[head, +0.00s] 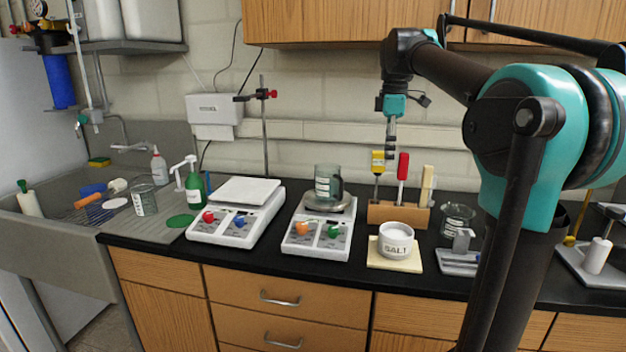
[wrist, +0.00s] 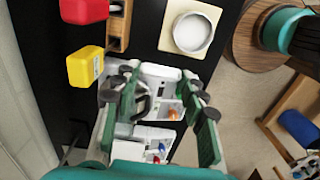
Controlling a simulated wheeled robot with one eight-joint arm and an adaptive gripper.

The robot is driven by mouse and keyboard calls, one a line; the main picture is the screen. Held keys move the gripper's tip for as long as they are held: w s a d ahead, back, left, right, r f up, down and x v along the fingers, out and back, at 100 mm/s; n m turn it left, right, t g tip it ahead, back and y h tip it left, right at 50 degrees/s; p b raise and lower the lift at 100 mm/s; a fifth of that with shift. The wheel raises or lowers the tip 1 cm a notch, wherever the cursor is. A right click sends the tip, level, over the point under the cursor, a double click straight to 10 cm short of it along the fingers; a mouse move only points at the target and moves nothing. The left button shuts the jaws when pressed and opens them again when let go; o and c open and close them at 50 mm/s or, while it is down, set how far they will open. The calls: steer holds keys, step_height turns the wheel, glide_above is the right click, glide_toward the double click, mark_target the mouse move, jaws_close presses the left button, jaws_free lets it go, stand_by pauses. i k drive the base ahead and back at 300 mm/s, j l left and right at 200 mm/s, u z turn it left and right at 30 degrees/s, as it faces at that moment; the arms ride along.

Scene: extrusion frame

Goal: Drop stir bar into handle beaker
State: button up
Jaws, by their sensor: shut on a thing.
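The handle beaker (head: 324,184), greyish glass with a white label and a dark handle on its right, stands upright on the round plate of a stirrer (head: 318,238). Part of it shows between my fingers in the wrist view (wrist: 141,104). My gripper (head: 390,150) points down, above and to the right of the beaker and close to the rack of tools. In the wrist view my gripper (wrist: 163,88) has its fingers either side of the beaker's image. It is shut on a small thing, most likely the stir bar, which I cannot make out.
A wooden rack (head: 397,214) holds tools with yellow, red and pale handles beneath my gripper. A salt bowl (head: 396,242) sits on a pale pad. A scale (head: 236,216) stands left of the stirrer. Another beaker (head: 457,218) stands right of the rack.

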mark_target(331, 194)
steer(key=i+j+z, duration=0.1)
steer(key=j, duration=0.35)
steer(key=i+j+z, duration=0.1)
steer(key=j, duration=0.3)
steer(key=j+z, duration=0.1)
steer(key=j, duration=0.35)
